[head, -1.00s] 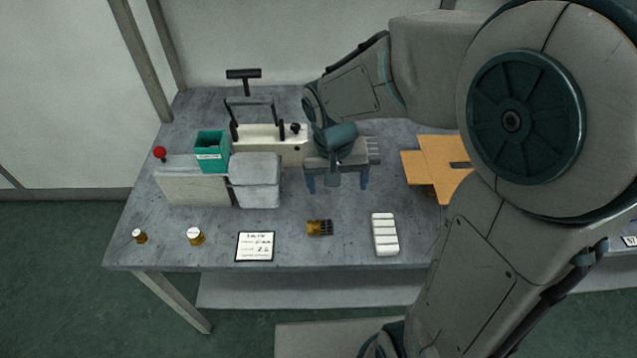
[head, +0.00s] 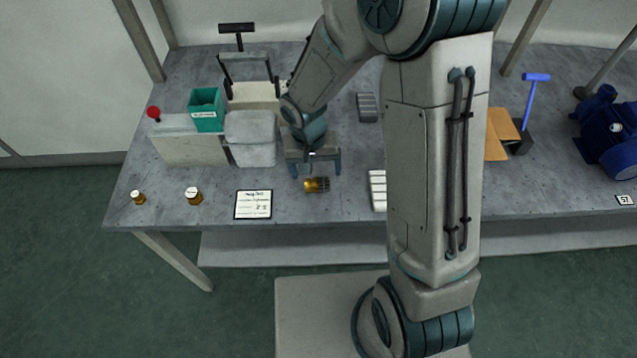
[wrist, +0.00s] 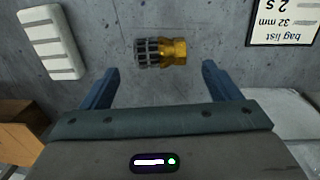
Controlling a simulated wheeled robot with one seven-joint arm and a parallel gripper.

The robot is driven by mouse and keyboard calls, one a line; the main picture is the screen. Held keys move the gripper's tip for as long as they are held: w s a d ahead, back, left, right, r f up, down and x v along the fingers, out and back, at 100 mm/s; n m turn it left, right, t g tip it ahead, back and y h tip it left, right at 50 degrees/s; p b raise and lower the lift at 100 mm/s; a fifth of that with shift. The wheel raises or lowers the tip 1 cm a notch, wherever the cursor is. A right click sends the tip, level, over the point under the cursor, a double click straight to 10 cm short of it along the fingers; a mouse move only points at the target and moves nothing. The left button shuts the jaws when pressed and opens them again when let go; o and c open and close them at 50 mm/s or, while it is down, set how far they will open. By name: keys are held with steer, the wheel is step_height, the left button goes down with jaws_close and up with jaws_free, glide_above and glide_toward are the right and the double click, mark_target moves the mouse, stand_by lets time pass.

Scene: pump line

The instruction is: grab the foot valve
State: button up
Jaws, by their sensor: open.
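The foot valve (head: 317,185) is a small brass fitting with a dark ribbed strainer end. It lies on its side on the grey table near the front edge. In the wrist view the foot valve (wrist: 161,52) lies just beyond the fingertips, its brass end to the right and its strainer to the left. My gripper (head: 315,173) is open and empty, pointing down behind the valve. In the wrist view my gripper's two blue fingers (wrist: 160,70) are spread wider than the valve, one toward each side of it, not touching it.
A label card (head: 253,204) lies left of the valve. A white ribbed block (head: 378,191) lies to its right, partly behind my arm. Table around the valve is clear.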

mark_target(317, 180)
steer(key=shift+s+d+f+p, duration=0.1)
steer(key=shift+f+p, duration=0.1)
steer(key=shift+f, duration=1.1)
steer(key=shift+s+d+f+p, duration=0.1)
steer(key=shift+f+p, duration=0.05)
steer(key=shift+f, duration=1.1)
steer(key=c, duration=1.1)
